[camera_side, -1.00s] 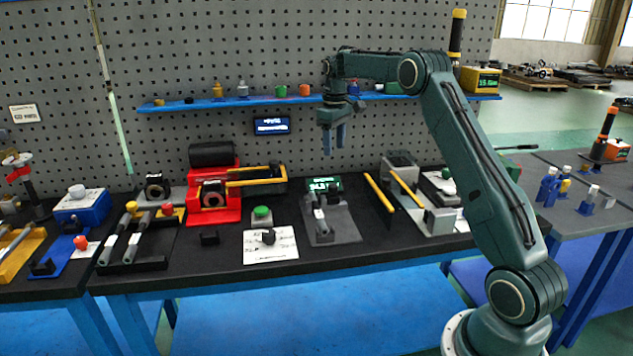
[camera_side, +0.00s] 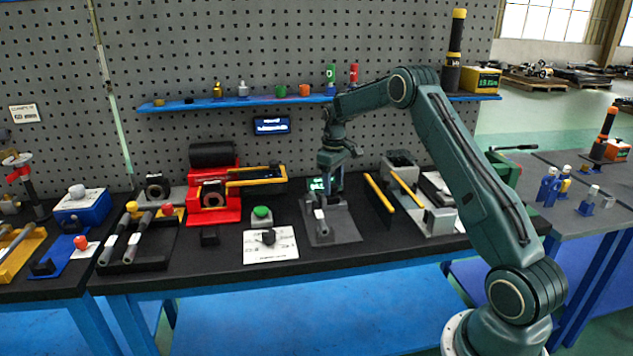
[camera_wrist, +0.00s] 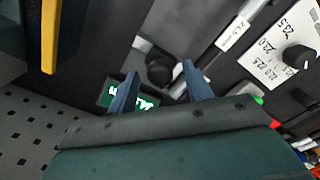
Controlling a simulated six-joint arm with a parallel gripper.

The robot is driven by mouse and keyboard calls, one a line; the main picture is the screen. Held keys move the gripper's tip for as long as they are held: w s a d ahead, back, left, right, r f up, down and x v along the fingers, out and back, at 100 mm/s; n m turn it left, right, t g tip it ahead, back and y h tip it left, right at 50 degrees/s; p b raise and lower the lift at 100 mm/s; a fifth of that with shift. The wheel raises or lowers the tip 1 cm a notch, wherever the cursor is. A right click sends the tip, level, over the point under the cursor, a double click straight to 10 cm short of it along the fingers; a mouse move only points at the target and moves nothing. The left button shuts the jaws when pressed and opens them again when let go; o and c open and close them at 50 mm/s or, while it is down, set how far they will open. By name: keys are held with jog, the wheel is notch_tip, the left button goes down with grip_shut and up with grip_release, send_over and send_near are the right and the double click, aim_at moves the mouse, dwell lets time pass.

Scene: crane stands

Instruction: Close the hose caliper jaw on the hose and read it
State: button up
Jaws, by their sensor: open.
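My gripper (camera_side: 328,188) is low over the back of a grey caliper stand (camera_side: 346,228), close to its green-lit display (camera_side: 313,185). In the wrist view my gripper (camera_wrist: 159,75) is open, its two blue fingers on either side of a dark round piece (camera_wrist: 161,69). I cannot tell whether they touch it, or whether it is the hose or part of the jaw. The display (camera_wrist: 132,98) is partly hidden by a finger, and its digits are not legible. A pale bar piece (camera_side: 320,217) lies on the stand.
A white card (camera_side: 282,249) with printed numbers carries a black knob (camera_side: 268,237); it also shows in the wrist view (camera_wrist: 268,62). A green button (camera_side: 262,214) stands behind it. Yellow-topped rails (camera_side: 379,192) stand right of the stand. A red fixture (camera_side: 213,205) is to the left.

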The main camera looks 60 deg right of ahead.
jog(key=shift+f, duration=0.1)
jog(key=shift+c, duration=0.4)
jog(key=c, duration=0.7)
jog(key=shift+o, duration=0.2)
jog(key=shift+w+a, duration=0.4)
jog(key=shift+a, duration=0.05)
jog(key=o, duration=0.7)
jog(key=shift+o, duration=0.2)
notch_tip(320, 180, up, 14)
